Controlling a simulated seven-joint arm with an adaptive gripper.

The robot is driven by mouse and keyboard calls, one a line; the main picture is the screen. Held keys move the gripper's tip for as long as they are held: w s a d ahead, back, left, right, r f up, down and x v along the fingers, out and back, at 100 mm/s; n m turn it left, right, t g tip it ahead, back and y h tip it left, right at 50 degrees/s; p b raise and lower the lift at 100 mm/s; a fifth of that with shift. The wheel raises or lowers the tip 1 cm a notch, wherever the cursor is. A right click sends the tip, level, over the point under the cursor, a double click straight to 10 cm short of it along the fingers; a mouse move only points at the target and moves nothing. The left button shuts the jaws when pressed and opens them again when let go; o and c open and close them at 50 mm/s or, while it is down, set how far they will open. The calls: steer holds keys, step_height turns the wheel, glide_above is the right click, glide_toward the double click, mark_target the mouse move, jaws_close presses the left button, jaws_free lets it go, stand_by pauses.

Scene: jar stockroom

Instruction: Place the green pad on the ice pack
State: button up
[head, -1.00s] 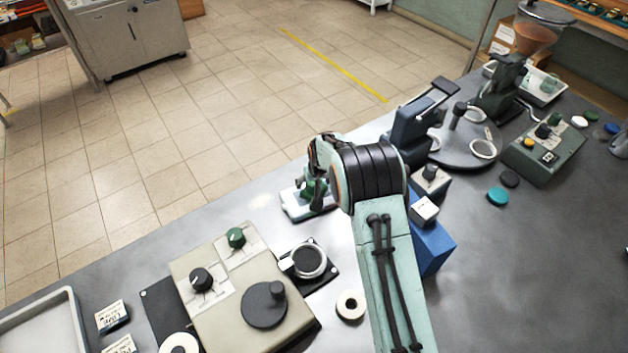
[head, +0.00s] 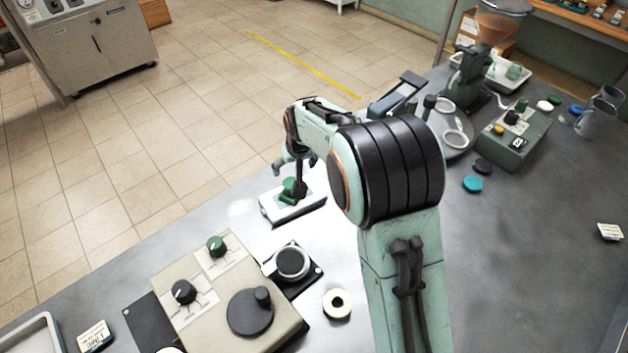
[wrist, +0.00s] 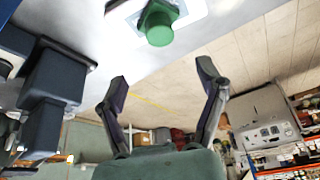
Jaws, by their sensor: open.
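The green pad (head: 289,188), a chunky green block, rests on a flat white slab (head: 309,203) that looks like the ice pack, near the bench's far edge in the head view. In the wrist view the green pad (wrist: 158,24) sits at the top, on the white surface (wrist: 189,9). My gripper (head: 294,168) is above and beside the pad in the head view, partly hidden by my arm. In the wrist view its two fingers (wrist: 163,82) are spread wide, with nothing between them and the pad beyond their tips.
A beige control box (head: 215,300) with knobs stands at the front left. A black-based round device (head: 292,263) and a white ring (head: 337,304) lie nearby. A green-grey box (head: 515,137) and a teal disc (head: 472,184) are at right.

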steer(key=s+d+r+m+g, duration=0.1)
steer(key=s+d+r, duration=0.45)
steer(key=s, duration=0.25)
steer(key=s+d+r+m+g, duration=0.1)
steer(key=s+d+r, duration=0.4)
steer(key=s, duration=0.4)
steer(key=s+d+f+g, duration=0.1)
steer(key=s+d, duration=0.1)
steer(key=s, duration=0.6)
steer(key=s+d+f+m+g+h, duration=0.1)
steer(key=s+d, duration=0.2)
steer(key=s, duration=0.5)
steer(key=shift+s+d, duration=0.3)
steer(key=shift+s, duration=0.05)
steer(key=shift+f, duration=0.1)
